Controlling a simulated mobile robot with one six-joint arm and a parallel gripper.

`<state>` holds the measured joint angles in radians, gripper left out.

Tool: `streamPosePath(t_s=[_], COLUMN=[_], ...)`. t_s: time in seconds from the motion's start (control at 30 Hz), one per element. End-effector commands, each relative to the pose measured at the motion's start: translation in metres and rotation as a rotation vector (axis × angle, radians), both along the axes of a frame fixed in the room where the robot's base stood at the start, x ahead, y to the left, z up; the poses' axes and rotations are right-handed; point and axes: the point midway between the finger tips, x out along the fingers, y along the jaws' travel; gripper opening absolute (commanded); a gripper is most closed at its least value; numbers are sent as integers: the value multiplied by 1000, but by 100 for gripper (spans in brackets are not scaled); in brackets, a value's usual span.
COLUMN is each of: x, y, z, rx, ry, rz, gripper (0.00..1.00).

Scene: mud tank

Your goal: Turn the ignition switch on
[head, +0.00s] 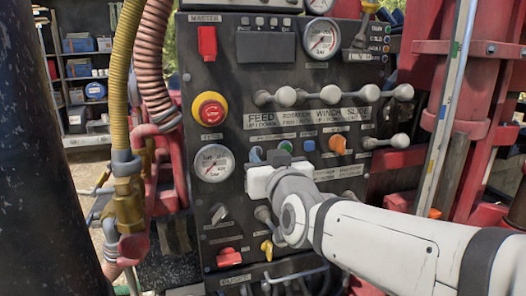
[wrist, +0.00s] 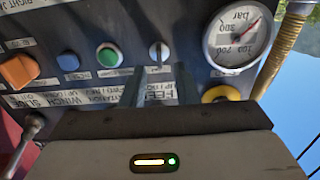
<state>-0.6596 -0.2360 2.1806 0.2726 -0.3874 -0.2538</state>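A small silver switch with an upright, narrow handle (wrist: 159,51) is on the dark control panel in the wrist view, between the green button and the round gauge. I take it to be the ignition switch; its label is too small to read. My gripper (wrist: 161,70) is open, with its two grey fingers pointing at the panel, one to each side of the switch's line. I cannot tell whether they touch it. In the head view my gripper (head: 266,156) is close to the panel and hides the switch.
A green button (head: 286,146), a blue button (head: 309,146) and an orange knob (head: 337,145) sit to the right. A pressure gauge (head: 213,163) and a red emergency button (head: 210,109) are left. Grey levers (head: 330,94) stick out above. Hoses (head: 122,80) run along the left.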

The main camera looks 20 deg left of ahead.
Motion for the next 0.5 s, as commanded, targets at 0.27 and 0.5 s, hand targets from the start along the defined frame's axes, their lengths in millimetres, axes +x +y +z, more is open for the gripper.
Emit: streamPosePath(t_s=[0.27, 0.5], x=[19, 21], y=[11, 11], z=[1, 0], rx=[1, 1], ry=[1, 1], rz=[-2, -2], gripper=[27, 27])
